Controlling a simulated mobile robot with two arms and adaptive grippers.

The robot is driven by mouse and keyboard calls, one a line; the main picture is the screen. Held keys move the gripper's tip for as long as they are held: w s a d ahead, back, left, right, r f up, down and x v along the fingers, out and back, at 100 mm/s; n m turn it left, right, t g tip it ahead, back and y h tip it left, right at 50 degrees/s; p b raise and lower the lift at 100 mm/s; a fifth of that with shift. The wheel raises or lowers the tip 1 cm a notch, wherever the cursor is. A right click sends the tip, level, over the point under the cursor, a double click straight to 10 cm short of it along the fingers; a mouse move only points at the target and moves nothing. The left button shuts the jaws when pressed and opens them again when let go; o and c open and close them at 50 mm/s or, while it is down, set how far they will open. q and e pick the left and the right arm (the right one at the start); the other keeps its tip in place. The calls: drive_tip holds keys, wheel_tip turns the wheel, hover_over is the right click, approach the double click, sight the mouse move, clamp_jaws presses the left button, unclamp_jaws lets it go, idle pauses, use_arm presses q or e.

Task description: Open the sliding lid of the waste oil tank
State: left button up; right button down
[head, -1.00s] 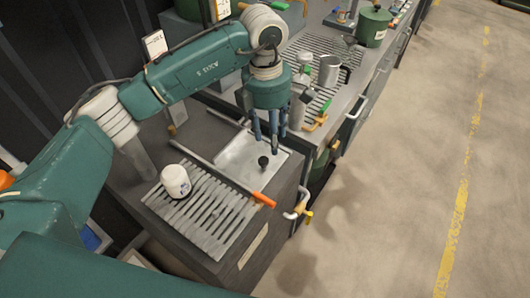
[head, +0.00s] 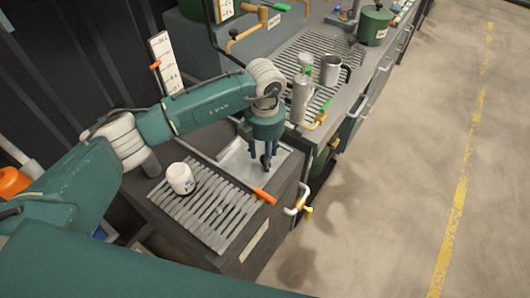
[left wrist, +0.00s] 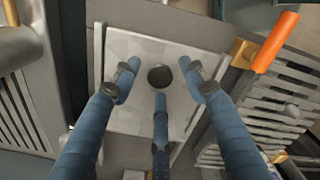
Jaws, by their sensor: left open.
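The sliding lid (head: 236,158) is a flat pale metal plate set in the top of the dark grey waste oil tank (head: 240,262). It also shows in the left wrist view (left wrist: 135,52), with a round black knob (left wrist: 160,76) near its middle. My left gripper (head: 264,162) is open, pointing down over the lid. In the left wrist view its blue fingers (left wrist: 160,90) stand around the knob, apart from one another. I cannot tell whether they touch the knob, which the fingers partly hide in the head view. My right gripper is not in view.
A slatted grate (head: 212,215) beside the lid bears a white cup-like container (head: 180,178). An orange-tipped lever (head: 265,196) lies along the grate's edge. A pipe with a yellow valve (head: 300,205) juts from the tank's front. Bottles and a metal mug (head: 331,68) stand behind.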

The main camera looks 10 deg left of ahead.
use_arm(q)
clamp_jaws()
drive_tip(key=w+a+b, duration=0.1)
drive_tip(key=a+b, duration=0.1)
drive_tip(key=a, duration=0.2)
drive_tip(key=w+a+b, duration=0.2)
drive_tip(key=a+b, duration=0.1)
drive_tip(key=a, duration=0.1)
drive_tip(key=w+a+b, duration=0.2)
drive_tip(key=a, duration=0.3)
drive_tip(key=shift+w+a+b, duration=0.1)
drive_tip(key=shift+w+b, duration=0.15)
drive_tip(key=shift+b, duration=0.05)
drive_tip(key=shift+w+a, duration=0.2)
drive_tip(key=shift+a, duration=0.3)
unclamp_jaws()
drive_tip(key=shift+r, duration=0.1)
